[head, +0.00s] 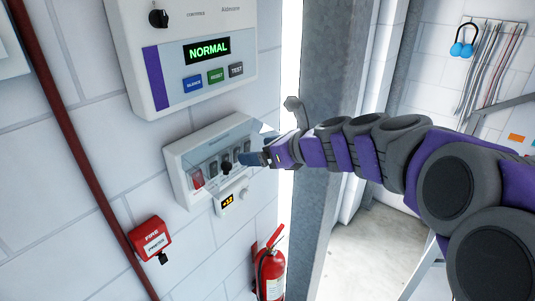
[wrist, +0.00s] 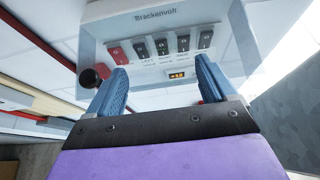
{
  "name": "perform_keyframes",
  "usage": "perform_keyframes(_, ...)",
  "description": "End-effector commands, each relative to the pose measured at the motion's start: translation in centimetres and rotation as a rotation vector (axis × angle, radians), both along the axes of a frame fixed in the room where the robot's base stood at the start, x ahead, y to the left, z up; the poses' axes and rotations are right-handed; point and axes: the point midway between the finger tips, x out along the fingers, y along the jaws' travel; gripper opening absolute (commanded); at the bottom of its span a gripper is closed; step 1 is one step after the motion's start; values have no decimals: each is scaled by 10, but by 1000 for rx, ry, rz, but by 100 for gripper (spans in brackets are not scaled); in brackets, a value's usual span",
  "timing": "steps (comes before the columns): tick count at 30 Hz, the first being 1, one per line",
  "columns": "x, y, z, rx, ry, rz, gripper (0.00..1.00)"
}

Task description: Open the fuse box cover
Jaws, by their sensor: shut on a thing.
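The white fuse box (head: 181,172) is on the wall below the alarm panel. Its clear cover (head: 222,137) lies over a red switch and several dark ones. In the wrist view, the cover (wrist: 93,45) shows as a see-through panel in front of the switches and the name Brackenvolt. My gripper (head: 246,158) is at the right front of the box, shut on the cover; the exact contact is hard to see. In the wrist view, the fingers of my gripper (wrist: 162,68) stand apart. A black round knob (head: 226,168) is just left of them.
The alarm panel (head: 130,50) reads NORMAL above the box. A small display unit (head: 229,203) sits below it. A red fire call box (head: 151,240) and red pipe (head: 72,135) are left. A fire extinguisher (head: 270,272) and grey post (head: 330,80) are right.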

Motion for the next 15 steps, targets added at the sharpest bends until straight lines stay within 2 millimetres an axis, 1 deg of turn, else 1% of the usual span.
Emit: perform_keyframes(15, 1, 3, 6, -56, 45, 4, 30)
